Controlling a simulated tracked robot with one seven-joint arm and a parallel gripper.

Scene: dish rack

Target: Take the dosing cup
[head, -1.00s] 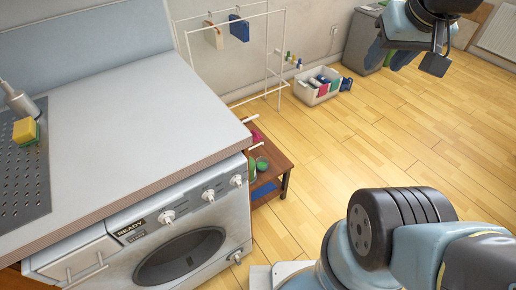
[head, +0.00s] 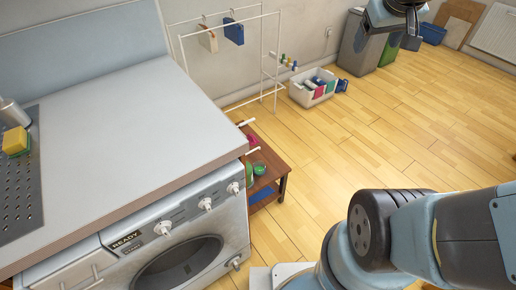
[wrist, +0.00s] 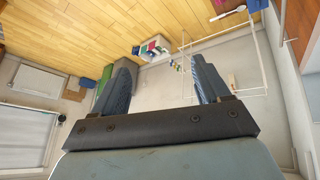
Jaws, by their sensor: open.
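A small green round thing (head: 260,169), which may be the dosing cup, sits on the low wooden cart (head: 283,168) beside the washing machine; it is too small to be sure. A green bottle-like thing (head: 249,173) stands at its left. My gripper (head: 407,32) is high at the top right of the head view, far from the cart, and partly cut off by the frame edge. In the wrist view my gripper (wrist: 162,66) is open, with nothing between its two fingers. I cannot pick out the cup in the wrist view.
The washing machine (head: 180,250) and the grey counter (head: 120,105) stand at the left, with a yellow sponge (head: 15,141) there. A white drying rack (head: 278,60) and a white basket (head: 310,92) stand behind the cart. Bins (head: 363,48) stand at the back. The wooden floor (head: 400,135) is clear.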

